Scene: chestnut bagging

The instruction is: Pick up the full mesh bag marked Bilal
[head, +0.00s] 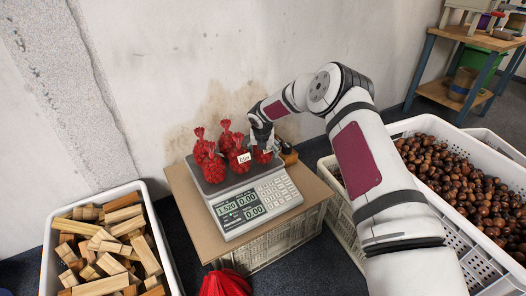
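Several full red mesh bags stand close together on the dark plate of the scale (262,203). The front middle bag (238,161) bears a white tag with small writing, perhaps "Edin". I cannot read the name Bilal on any bag. My gripper (262,143) points down at the right end of the group, over the rightmost red bag (262,156). The arm and fingers cover much of that bag, and its writing cannot be read. The fingers are too small and dark to tell whether they are open or shut on its neck.
The scale stands on a board (187,203) over a pale crate (280,240). A white crate (500,150) of chestnuts is at right, a white bin (52,225) of wood blocks at left. Another red mesh item (226,284) lies at the bottom edge. The wall is close behind the scale.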

